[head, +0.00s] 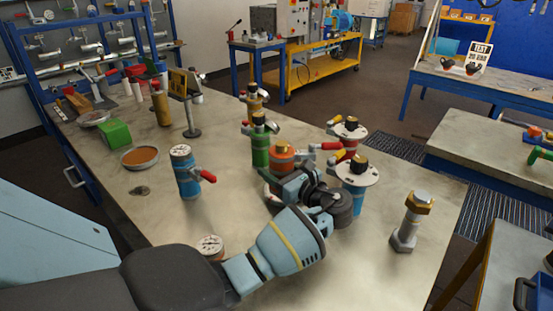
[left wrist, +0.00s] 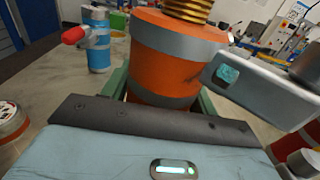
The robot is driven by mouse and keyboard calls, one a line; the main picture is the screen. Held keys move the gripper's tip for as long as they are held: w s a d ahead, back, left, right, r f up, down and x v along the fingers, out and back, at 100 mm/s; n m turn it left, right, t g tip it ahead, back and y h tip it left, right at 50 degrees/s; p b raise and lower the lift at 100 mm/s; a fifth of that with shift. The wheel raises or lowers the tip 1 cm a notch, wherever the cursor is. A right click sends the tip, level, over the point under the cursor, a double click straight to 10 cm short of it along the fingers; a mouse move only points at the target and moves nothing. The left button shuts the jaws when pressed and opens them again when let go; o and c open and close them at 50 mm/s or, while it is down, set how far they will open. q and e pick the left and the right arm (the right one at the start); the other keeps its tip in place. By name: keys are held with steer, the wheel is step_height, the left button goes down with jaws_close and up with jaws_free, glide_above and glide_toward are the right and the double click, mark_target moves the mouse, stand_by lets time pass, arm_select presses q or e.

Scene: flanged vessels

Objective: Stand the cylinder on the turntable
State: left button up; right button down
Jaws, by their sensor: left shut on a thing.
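An orange cylinder (head: 283,160) with grey bands stands among other vessels on the bench. In the left wrist view the orange cylinder (left wrist: 170,65) shows a ribbed brass top and fills the space between green finger parts. My left gripper (head: 290,183) is shut on it from the near side; the gripper hides its lower part, so I cannot tell whether its base touches the bench. A low round brown disc with a grey rim (head: 140,157) lies apart at the left; I cannot tell for sure that it is the turntable. My right gripper is not in view.
A blue vessel with a red handle (head: 187,172) stands left of the gripper. A green vessel (head: 260,147) is close behind the cylinder, and white-flanged vessels (head: 356,172) are at its right. A large bolt (head: 409,222) stands farther right.

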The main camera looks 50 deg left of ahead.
arm_select(q)
steer(key=shift+w+a+f+b, duration=0.1)
steer(key=shift+w+a+b, duration=0.05)
steer(key=shift+w+a, duration=0.55)
steer(key=shift+w+a+b, duration=0.1)
steer(key=shift+w+a, duration=0.3)
steer(key=shift+a, duration=0.45)
steer(key=shift+w+a+f+b, duration=0.1)
steer(key=shift+w+a+b, duration=0.05)
steer(key=shift+w+a, duration=0.55)
steer(key=shift+s+f+b, duration=0.15)
steer(key=shift+f+b, duration=0.15)
steer(key=shift+f, duration=1.4)
steer(key=shift+f, duration=0.15)
steer(key=o, duration=1.4)
steer(key=shift+f, duration=0.1)
steer(key=shift+o, duration=0.2)
steer(key=shift+d, duration=0.25)
steer(key=d, duration=1.1)
steer(key=shift+d+r, duration=0.2)
steer(key=shift+d, duration=0.1)
steer(key=shift+s+f, duration=0.1)
steer(key=shift+s, duration=0.05)
